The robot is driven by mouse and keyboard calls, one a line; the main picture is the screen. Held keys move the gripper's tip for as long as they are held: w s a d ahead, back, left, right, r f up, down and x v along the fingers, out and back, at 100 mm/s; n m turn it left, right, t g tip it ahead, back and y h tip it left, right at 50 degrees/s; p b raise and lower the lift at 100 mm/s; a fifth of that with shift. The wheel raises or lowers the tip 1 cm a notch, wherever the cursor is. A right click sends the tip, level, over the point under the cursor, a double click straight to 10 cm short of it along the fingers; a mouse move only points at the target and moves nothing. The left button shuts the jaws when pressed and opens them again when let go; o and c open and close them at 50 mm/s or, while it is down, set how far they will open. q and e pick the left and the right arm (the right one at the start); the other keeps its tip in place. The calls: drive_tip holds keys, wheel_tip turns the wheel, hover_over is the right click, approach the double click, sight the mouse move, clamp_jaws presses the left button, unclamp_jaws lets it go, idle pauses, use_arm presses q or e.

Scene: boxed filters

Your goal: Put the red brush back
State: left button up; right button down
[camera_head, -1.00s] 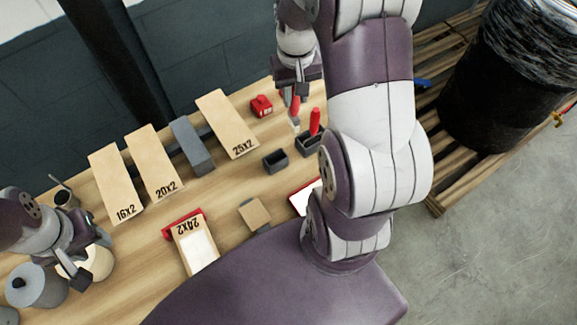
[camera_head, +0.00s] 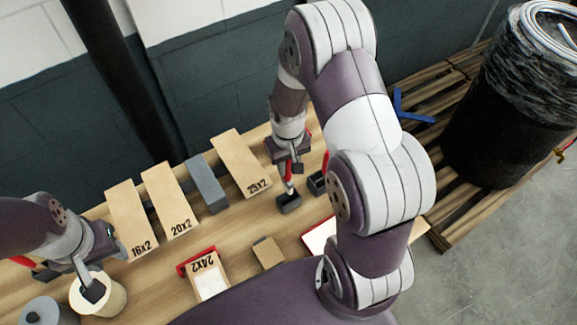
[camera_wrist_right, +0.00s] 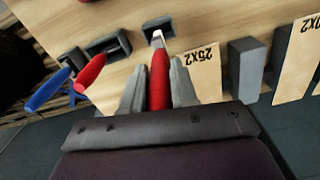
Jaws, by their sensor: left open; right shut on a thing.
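The red brush (camera_wrist_right: 160,85) has a red handle and a pale tip. My right gripper (camera_head: 288,168) is shut on its handle, and the brush (camera_head: 288,174) points down. In the right wrist view, the handle sits between the two grey fingers (camera_wrist_right: 158,88). The tip is at a small dark holder (camera_head: 288,204), which also shows in the wrist view (camera_wrist_right: 148,26); I cannot tell whether it is inside the opening. My left gripper (camera_head: 101,266) is open and empty, by a cream cylinder (camera_head: 112,298) at the lower left.
A second dark holder (camera_wrist_right: 110,41) with another red-handled tool (camera_wrist_right: 90,73) stands close beside. Boxes marked 25x2 (camera_head: 238,160), 20x2 (camera_head: 165,198) and 16x2 (camera_head: 128,218), and a grey block (camera_head: 207,182), line the back. A 24x2 box (camera_head: 207,278) lies in front.

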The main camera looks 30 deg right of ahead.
sight(289, 170)
drive_tip(key=shift+s+f+p, duration=0.2)
drive_tip(key=shift+f+p, duration=0.15)
drive_tip(key=shift+f, duration=0.9)
use_arm(q)
drive_tip(key=shift+d+r, duration=0.15)
drive_tip(key=shift+r, duration=0.45)
use_arm(e)
drive_tip(key=shift+w+d+f, duration=0.15)
drive_tip(key=shift+f, duration=0.1)
drive_tip(key=shift+f+b, duration=0.2)
drive_tip(key=shift+b, duration=0.15)
drive_tip(key=shift+f, duration=0.35)
drive_tip(key=c, duration=0.9)
unclamp_jaws()
use_arm(q)
drive_tip(key=shift+s+f, duration=0.1)
drive_tip(key=shift+f, duration=0.3)
